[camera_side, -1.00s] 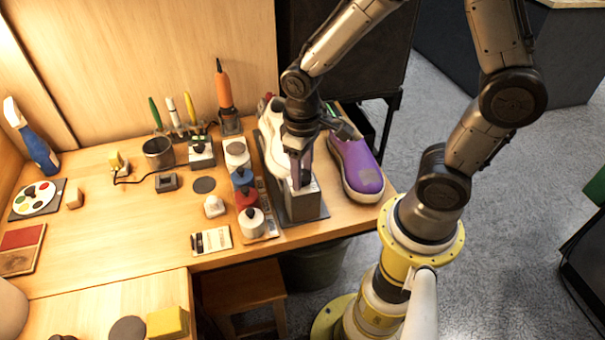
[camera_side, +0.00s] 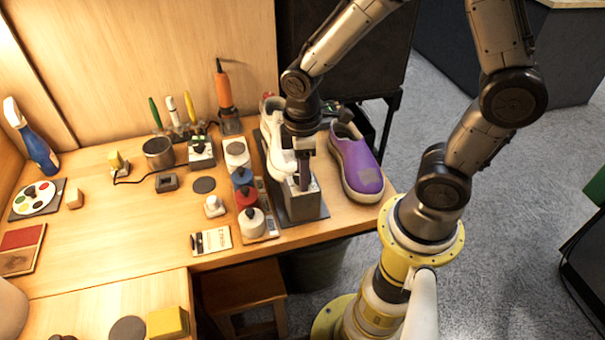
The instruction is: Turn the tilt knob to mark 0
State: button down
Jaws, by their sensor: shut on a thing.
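My gripper (camera_side: 304,184) points straight down over the grey block (camera_side: 304,207) at the front of the dark stand (camera_side: 277,190). Its fingers are shut at the top of this block, where the tilt knob appears to be. The knob itself is hidden by the fingers, and its marks are too small to read. A white sneaker (camera_side: 272,130) sits on the stand behind the block, partly covered by my gripper and wrist.
A purple shoe (camera_side: 360,168) stands close on the right, near the table's edge. Bottles with white, blue and red tops (camera_side: 246,197) line the left side of the stand. An orange-handled tool (camera_side: 224,90) stands upright at the back. The table's middle left has free room.

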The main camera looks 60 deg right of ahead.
jog(key=shift+n, duration=0.3)
jog(key=n, duration=0.3)
jog(key=c, duration=0.6)
grip_release()
jog(key=shift+o, duration=0.2)
jog(key=shift+r, duration=0.1)
jog(key=shift+r, duration=2.4)
